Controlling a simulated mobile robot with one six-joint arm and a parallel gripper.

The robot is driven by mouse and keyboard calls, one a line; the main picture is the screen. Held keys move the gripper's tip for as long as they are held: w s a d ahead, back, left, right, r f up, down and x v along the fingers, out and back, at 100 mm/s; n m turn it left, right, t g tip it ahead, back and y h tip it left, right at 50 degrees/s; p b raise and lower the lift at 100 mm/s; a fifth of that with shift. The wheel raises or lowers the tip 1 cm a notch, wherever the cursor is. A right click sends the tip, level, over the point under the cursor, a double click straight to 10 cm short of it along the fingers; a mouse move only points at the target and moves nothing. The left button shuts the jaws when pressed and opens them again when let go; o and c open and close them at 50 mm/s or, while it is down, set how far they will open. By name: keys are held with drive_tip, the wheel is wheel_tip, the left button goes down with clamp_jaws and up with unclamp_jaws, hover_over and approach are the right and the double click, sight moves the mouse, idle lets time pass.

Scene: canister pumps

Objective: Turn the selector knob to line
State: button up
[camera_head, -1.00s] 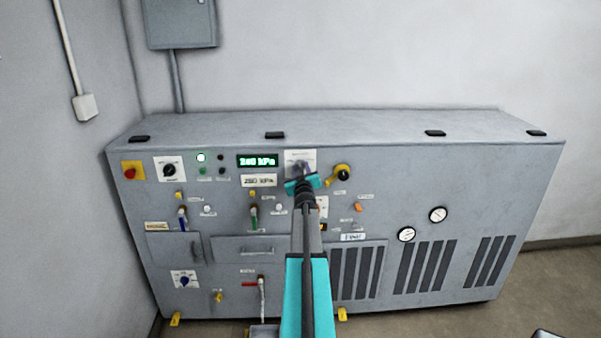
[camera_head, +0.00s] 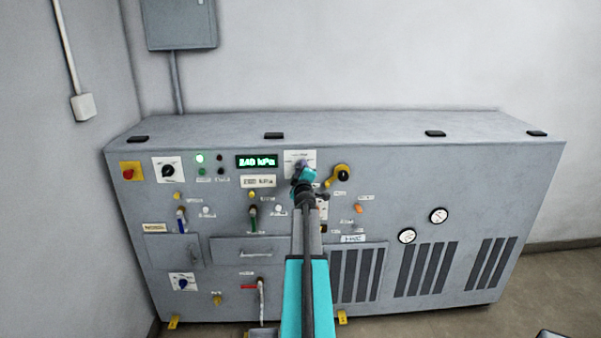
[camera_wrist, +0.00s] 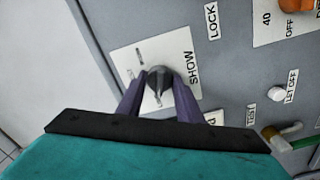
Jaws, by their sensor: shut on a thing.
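The selector knob (camera_wrist: 158,78) is dark grey and round. It sits on a white plate (camera_wrist: 131,58) with the word SHOW along one side; the small labels at its other marks are too blurred to read. In the wrist view my gripper (camera_wrist: 159,90) has its two purple fingers on either side of the knob, shut on it. In the head view my gripper (camera_head: 302,171) is at the white plate (camera_head: 293,155) on the upper panel, and hides most of the knob. The knob's exact pointing direction is hard to tell.
A green digital display (camera_head: 257,161) is left of the plate. A yellow-and-black rotary switch (camera_head: 342,174) stands close to its right. Small valves and buttons lie below. A white button (camera_wrist: 277,94) and an orange control (camera_wrist: 294,4) show in the wrist view.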

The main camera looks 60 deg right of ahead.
drive_tip(key=shift+d+r, duration=0.15)
drive_tip(key=shift+r, duration=0.15)
drive_tip(key=o, duration=1)
drive_tip(key=shift+c, duration=0.2)
drive_tip(key=shift+o, duration=0.4)
drive_tip(key=shift+f, duration=0.2)
drive_tip(key=v, duration=1.4)
